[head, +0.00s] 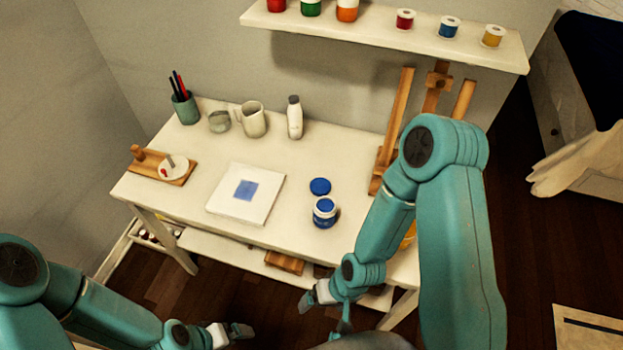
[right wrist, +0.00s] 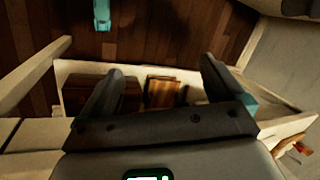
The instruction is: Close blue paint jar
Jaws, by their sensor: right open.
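The blue paint jar (head: 325,213) stands upright and uncapped near the front edge of the white table, with blue paint showing at its mouth. Its blue lid (head: 320,186) lies flat on the table just behind it, apart from the jar. My right gripper (head: 320,298) is in front of the table edge, below and nearer than the jar. In the right wrist view its two fingers (right wrist: 160,85) are spread wide with nothing between them. My left gripper (head: 238,332) is low in front of the table, away from the jar; its jaw opening is unclear.
A white canvas with a blue square (head: 259,195) lies left of the jar. A pen cup (head: 186,108), a mug (head: 252,119) and a white bottle (head: 294,117) stand at the back. A wooden easel (head: 395,120) is at the right, partly behind my right arm.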

